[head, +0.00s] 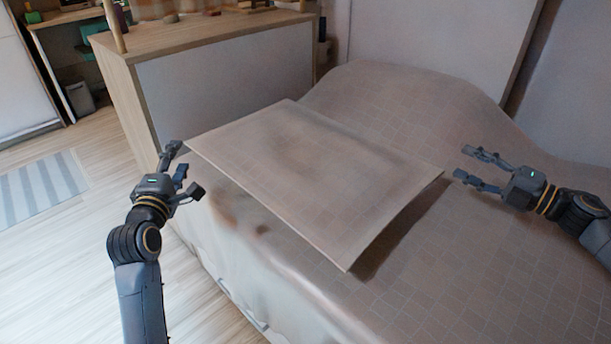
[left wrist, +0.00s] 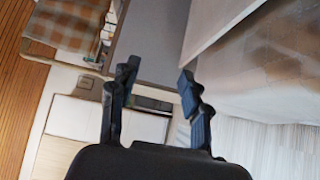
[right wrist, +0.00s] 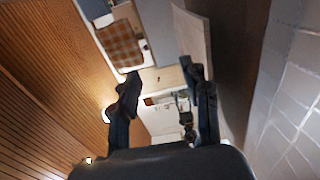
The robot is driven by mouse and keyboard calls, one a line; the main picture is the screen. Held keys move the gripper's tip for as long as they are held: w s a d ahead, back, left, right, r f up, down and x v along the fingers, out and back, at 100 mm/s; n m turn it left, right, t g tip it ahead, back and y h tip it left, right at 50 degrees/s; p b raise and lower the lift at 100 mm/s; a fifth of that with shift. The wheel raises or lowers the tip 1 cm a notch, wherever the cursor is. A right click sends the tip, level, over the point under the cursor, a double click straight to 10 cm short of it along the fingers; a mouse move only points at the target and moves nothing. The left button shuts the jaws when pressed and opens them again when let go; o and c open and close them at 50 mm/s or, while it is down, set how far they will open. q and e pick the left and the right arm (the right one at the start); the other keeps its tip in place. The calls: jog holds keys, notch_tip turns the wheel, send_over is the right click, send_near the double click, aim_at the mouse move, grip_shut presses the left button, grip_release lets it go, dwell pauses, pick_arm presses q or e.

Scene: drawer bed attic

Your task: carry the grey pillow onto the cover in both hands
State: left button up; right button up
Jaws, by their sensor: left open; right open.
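The grey pillow (head: 310,165) is a flat, brownish-grey rectangular slab over the bed in the head view. Its near right edge stands off the patterned cover (head: 480,260), with a dark shadow under it. My left gripper (head: 183,172) is open at the pillow's left corner; I cannot tell whether they touch. My right gripper (head: 467,166) is open, a little right of the pillow's right corner, with a gap between. The pillow's edge also shows in the left wrist view (left wrist: 212,25) and in the right wrist view (right wrist: 192,38), beyond the fingers. Its underside is mostly hidden.
A wooden cabinet (head: 230,88) with a grey side stands behind the pillow, against the bed's far left side. Free wooden floor (head: 75,265) and a striped rug (head: 38,190) lie to the left. A pale wall rises behind the bed.

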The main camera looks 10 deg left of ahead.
pick_arm(q)
jog(key=b, duration=0.4)
send_near(198, 154)
jog(key=s, duration=0.2)
pick_arm(e)
send_near(408, 163)
jog(key=d, duration=0.1)
jog(key=d+f, duration=0.1)
jog(key=d, duration=0.1)
jog(key=shift+s+d+f, duration=0.15)
jog(key=shift+s+d, duration=0.1)
jog(key=shift+s, duration=0.1)
pick_arm(q)
jog(key=shift+w+d+f, duration=0.1)
jog(key=shift+w+f, duration=0.05)
pick_arm(e)
jog(key=shift+w+a, duration=0.35)
jog(key=shift+a, duration=0.15)
pick_arm(q)
jog(key=w, duration=0.4)
jog(key=w+a, duration=0.1)
jog(key=w, duration=0.8)
jog(key=shift+w+a, duration=0.35)
jog(key=shift+w, duration=0.05)
pick_arm(e)
jog(key=x, duration=1.2)
jog(key=shift+w+a, duration=0.2)
jog(key=shift+w, duration=0.05)
